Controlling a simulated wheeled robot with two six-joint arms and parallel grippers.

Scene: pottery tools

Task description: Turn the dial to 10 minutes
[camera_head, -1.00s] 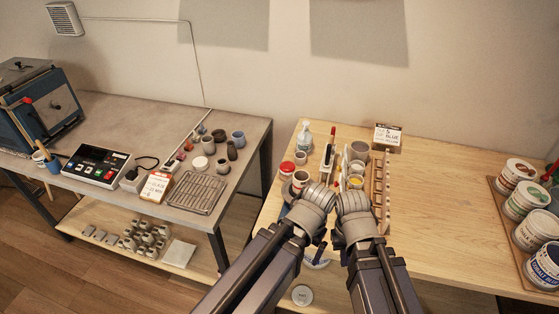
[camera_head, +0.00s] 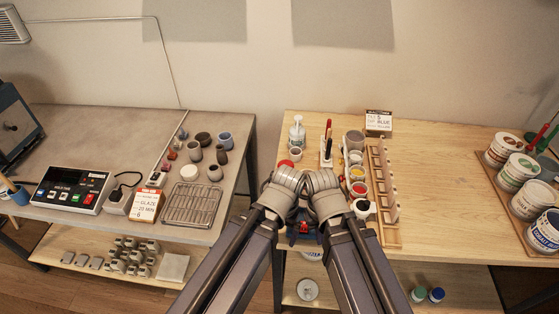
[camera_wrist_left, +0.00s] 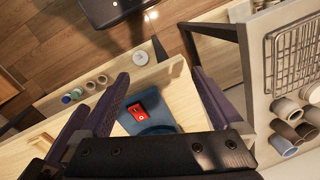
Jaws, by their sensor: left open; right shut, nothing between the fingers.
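A red block with a white mark (camera_wrist_left: 143,110) lies on a blue surface (camera_wrist_left: 165,127) in the left wrist view; its dial is too small to make out. It also shows as a small red patch between my forearms in the head view (camera_head: 303,228). A control box with a display and coloured buttons (camera_head: 75,188) stands on the grey table at left. My left gripper (camera_head: 285,182) is open above the near edge of the wooden table. My right gripper (camera_head: 323,183) is beside it, shut and empty. The wrists hide the fingertips in the head view.
Cups, brushes and a wooden rack (camera_head: 380,190) stand just beyond my wrists. Paint tubs (camera_head: 528,200) stand at right. The wooden table (camera_head: 450,180) is clear between.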

